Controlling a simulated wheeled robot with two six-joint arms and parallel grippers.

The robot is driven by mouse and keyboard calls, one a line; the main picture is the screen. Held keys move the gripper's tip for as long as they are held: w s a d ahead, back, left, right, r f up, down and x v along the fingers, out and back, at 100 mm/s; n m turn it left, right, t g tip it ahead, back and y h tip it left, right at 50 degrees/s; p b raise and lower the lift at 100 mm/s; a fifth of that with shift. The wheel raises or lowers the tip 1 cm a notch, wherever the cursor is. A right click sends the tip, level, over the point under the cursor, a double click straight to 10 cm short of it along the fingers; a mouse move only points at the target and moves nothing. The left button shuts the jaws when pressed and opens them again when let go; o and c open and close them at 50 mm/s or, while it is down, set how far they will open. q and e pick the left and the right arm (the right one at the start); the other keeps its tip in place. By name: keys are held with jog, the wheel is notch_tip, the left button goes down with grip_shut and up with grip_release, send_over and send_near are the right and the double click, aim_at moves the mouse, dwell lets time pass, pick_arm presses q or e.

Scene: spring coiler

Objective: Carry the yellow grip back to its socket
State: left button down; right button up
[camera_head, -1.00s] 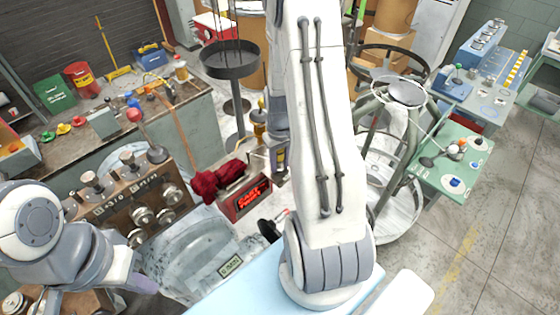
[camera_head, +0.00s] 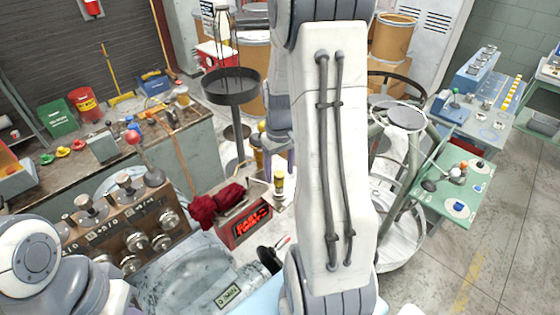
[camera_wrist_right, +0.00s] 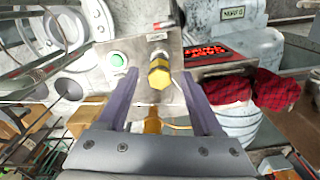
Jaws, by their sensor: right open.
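The yellow grip (camera_head: 279,182) stands upright on a grey metal panel, just right of the red-lit display. In the right wrist view the yellow grip (camera_wrist_right: 159,74) shows its hexagonal head between my fingertips, with a gap on each side. Its lower end and any socket under it cannot be made out. My right gripper (camera_head: 277,163) is open and empty, above the grip in the head view; its two fingers also show in the wrist view (camera_wrist_right: 159,88). My left arm is at the lower left, its gripper outside the picture.
A green button (camera_wrist_right: 118,59) sits beside the grip on the panel. The red display box (camera_head: 245,222) and a dark red cloth (camera_head: 214,205) lie close by. A knobbed control box (camera_head: 125,222) stands to the left. A round dark tray (camera_head: 231,86) stands behind.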

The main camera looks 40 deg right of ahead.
notch_tip(320, 180, up, 5)
jog(key=shift+r+b, duration=0.1)
jog(key=shift+b, duration=0.3)
jog(key=s+a+r+n, duration=0.2)
jog(key=a+n, duration=0.2)
jog(key=a, duration=1.4)
jog(key=s+a+n+y, duration=0.1)
jog(key=s+a+n, duration=0.4)
jog(key=s+a, duration=0.7)
jog(key=shift+s+a+r+n, duration=0.2)
jog(key=shift+s+a+n, duration=0.15)
jog(key=shift+s, duration=0.75)
